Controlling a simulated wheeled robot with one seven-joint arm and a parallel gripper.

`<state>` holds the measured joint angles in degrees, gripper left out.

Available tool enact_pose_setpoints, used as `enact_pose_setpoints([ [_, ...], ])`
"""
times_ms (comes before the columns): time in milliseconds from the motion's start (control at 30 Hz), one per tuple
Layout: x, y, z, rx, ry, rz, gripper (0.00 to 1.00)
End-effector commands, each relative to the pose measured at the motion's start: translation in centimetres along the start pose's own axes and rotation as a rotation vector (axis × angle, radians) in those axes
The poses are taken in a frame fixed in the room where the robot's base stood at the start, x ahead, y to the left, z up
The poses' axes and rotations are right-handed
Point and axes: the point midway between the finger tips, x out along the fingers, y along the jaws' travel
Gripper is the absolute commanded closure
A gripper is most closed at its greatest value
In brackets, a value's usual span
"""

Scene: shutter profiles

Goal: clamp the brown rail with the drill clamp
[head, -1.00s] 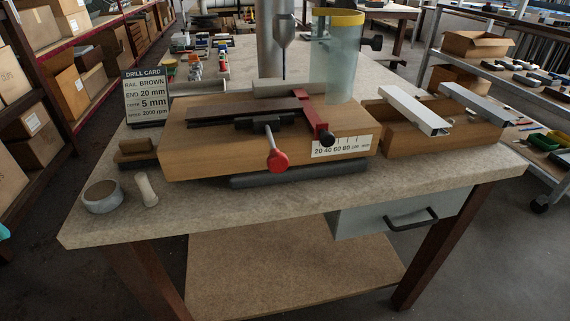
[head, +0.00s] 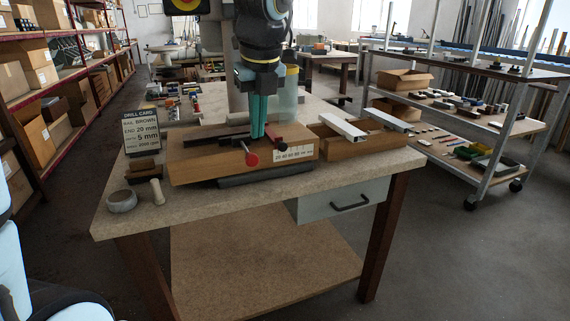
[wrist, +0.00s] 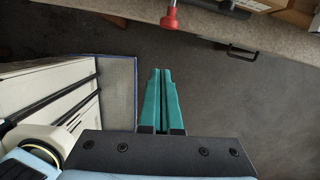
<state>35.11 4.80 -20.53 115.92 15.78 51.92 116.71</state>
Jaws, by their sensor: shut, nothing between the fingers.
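The brown rail (head: 207,138) lies along the top of the wooden drilling fixture (head: 190,167). The drill clamp's red knob (head: 251,159) is at the front of the fixture; it also shows at the top of the wrist view (wrist: 169,22). My gripper (head: 257,137) points down, its teal fingers shut and empty. In the head view the fingers cover part of the rail and clamp. In the wrist view the fingertips (wrist: 161,72) are apart from the knob, with floor behind them. The clamp's pad against the rail is hidden.
The drill card (head: 141,131) stands at the left, with a tape roll (head: 122,201) in front. A wooden box with pale profiles (head: 350,143) stands right of the fixture. A drawer (head: 343,199) hangs below the tabletop.

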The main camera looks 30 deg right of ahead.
Motion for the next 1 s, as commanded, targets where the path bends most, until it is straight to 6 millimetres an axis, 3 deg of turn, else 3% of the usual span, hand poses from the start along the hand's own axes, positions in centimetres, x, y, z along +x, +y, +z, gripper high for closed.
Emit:
enact_pose_setpoints([
  [133, 0.0, -0.6, -0.2, 0.065, -0.003, 0.000, 1.00],
  [267, 1.6, -0.5, -0.2, 0.063, -0.001, 0.002, 1.00],
  [667, 9.6, -0.5, -0.3, 0.062, 0.001, 0.003, 1.00],
  [800, 10.0, -0.6, 1.9, 0.056, -0.003, 0.000, 1.00],
  [1000, 10.5, -0.8, 3.5, 0.059, -0.003, -0.001, 1.00],
])
